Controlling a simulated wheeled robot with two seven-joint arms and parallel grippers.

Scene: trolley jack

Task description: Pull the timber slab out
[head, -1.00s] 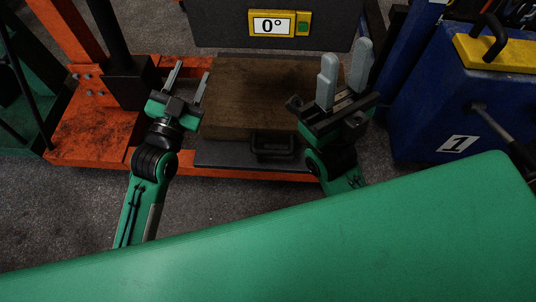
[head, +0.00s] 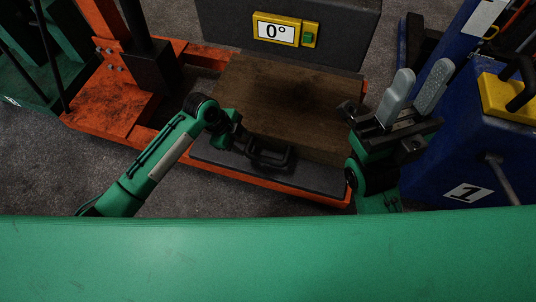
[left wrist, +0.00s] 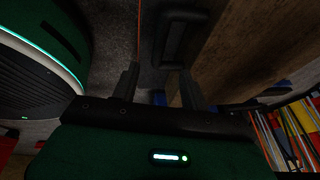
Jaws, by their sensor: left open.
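The timber slab (head: 285,95) is a thick brown wooden block lying flat on a dark plate in the orange frame. A black handle (head: 270,158) is at its front edge. My left gripper (head: 242,142) is at the left end of the handle, its fingers partly hidden in the head view. My right gripper (head: 422,72) is open and empty, right of the slab, fingers pointing up.
The orange frame (head: 115,100) with a dark post stands at the left. A dark block with a "0°" display (head: 278,31) is above the slab's far edge. A blue unit marked 1 (head: 450,150) stands at the right. Grey floor is clear in front of the frame.

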